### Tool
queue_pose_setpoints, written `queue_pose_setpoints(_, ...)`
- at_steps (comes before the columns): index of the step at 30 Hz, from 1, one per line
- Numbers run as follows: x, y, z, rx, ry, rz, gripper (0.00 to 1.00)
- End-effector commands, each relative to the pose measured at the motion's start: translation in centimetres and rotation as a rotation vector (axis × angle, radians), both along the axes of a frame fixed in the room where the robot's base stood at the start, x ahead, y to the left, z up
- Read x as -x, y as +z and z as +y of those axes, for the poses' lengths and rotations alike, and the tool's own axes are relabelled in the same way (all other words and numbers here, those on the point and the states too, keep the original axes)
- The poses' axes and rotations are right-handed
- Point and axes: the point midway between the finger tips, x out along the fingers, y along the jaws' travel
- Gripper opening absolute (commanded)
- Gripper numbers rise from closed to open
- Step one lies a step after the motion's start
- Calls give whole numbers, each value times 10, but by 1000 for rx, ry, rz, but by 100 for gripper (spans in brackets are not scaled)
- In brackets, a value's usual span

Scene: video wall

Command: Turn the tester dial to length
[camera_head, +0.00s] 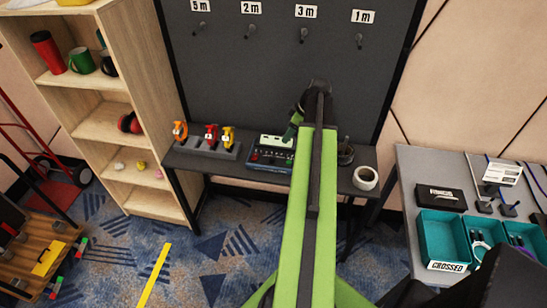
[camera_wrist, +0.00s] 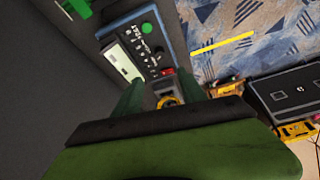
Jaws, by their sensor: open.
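The tester is a blue-edged box with a dark panel (camera_head: 272,153) on the dark bench in the head view. In the wrist view the tester panel (camera_wrist: 150,55) shows white markings, a pale screen, a round green button and a small red switch. My gripper (camera_head: 295,122) is over the tester's right end, its fingers partly hidden by my arm. In the wrist view my gripper (camera_wrist: 158,90) is open, its two green fingers apart at the panel's near end. A grey and yellow round part (camera_wrist: 167,101) shows between them; I cannot tell whether it is the dial or whether the fingers touch it.
Orange, red and yellow tools (camera_head: 210,136) stand in a rack left of the tester. A dark cup (camera_head: 345,154) and a white roll (camera_head: 365,178) are at the right. A dark hook board (camera_head: 290,60) rises behind. A wooden shelf (camera_head: 150,205) stands left.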

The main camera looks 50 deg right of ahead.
Motion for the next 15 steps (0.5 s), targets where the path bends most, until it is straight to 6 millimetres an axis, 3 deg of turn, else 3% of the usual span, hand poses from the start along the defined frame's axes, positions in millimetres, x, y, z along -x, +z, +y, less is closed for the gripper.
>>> queue_pose_setpoints(15, -37, -106, 14, 1, 0, 2, 49)
